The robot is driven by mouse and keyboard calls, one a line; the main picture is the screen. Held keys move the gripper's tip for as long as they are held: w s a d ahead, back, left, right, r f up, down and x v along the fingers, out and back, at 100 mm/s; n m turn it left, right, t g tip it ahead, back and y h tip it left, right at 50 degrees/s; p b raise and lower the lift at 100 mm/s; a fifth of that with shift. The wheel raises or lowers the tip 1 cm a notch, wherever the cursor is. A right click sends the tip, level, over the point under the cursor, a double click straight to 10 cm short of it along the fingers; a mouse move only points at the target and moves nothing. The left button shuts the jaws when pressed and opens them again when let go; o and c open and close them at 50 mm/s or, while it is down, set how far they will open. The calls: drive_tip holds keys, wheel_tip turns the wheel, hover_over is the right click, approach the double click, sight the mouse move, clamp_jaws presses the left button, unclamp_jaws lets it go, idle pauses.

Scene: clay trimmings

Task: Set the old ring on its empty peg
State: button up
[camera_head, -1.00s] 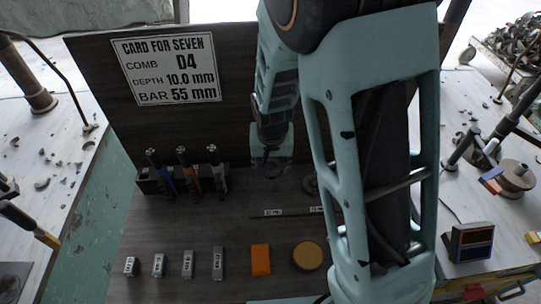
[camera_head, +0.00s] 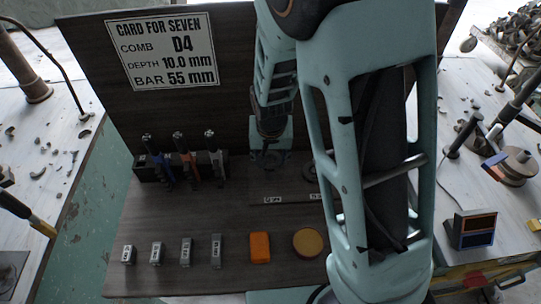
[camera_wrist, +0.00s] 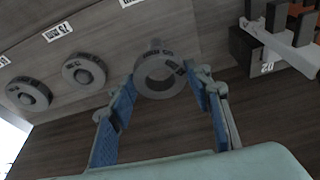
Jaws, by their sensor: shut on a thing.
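My gripper (camera_wrist: 162,80) has blue-padded fingers on either side of a grey ring with dark lettering (camera_wrist: 158,93). It is shut on this ring, the lettering too small to read surely. Two other grey rings (camera_wrist: 84,72) (camera_wrist: 30,95) sit around pegs to the left. In the head view my gripper (camera_head: 268,155) is over the dark bench, and the held ring is hard to make out.
A rack with coloured-handled tools (camera_head: 180,165) stands left of my gripper. Several small grey blocks (camera_head: 186,250), an orange block (camera_head: 260,248) and a round tan disc (camera_head: 308,242) lie in front. A card board (camera_head: 165,53) stands behind.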

sight(270, 174)
drive_tip(key=shift+f+b, duration=2.65)
drive_tip(key=shift+f, duration=0.8)
drive_tip(key=o, duration=1.6)
drive_tip(key=v, duration=1.2)
